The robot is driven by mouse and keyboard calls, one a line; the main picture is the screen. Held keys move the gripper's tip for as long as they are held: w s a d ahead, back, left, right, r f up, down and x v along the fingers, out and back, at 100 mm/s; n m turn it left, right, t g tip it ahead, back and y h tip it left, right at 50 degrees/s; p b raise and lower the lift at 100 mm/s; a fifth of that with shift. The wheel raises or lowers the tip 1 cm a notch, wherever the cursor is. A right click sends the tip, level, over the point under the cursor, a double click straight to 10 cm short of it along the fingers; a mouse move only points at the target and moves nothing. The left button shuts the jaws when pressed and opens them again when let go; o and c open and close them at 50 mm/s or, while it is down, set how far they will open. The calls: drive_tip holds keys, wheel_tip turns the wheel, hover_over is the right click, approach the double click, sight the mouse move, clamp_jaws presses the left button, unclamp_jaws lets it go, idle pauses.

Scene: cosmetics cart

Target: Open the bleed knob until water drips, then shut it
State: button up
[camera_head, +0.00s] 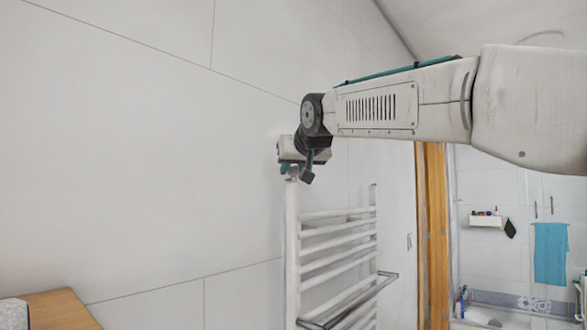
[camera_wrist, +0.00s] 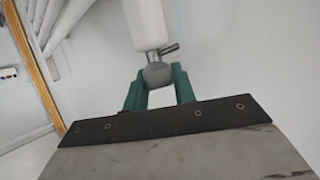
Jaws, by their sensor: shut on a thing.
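In the wrist view the grey round bleed knob (camera_wrist: 158,75) sits between the two green fingers of my gripper (camera_wrist: 158,82). The fingers are shut on it, one on each side. A small metal spout (camera_wrist: 169,48) sticks out just beyond the knob, against the end of the white radiator tube (camera_wrist: 146,22). I see no water at the spout. In the head view my gripper (camera_head: 292,170) is at the top of the near post of the white towel radiator (camera_head: 292,240). The knob is mostly hidden there by the gripper and wrist.
The radiator stands by a tiled wall (camera_head: 140,130), with a metal towel bar (camera_head: 345,302) low on its front. A wooden door frame (camera_head: 433,230) is to the right, with a blue towel (camera_head: 550,252) beyond it. A wooden top (camera_head: 55,310) is at the lower left.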

drive_tip(key=shift+f+n+g+y, duration=0.1)
drive_tip(key=shift+n+g+y, duration=1)
drive_tip(key=shift+n+y, duration=0.8)
drive_tip(key=o, duration=1)
drive_tip(key=v, duration=0.7)
drive_tip(key=shift+s+d, duration=0.25)
drive_tip(key=shift+s, duration=0.05)
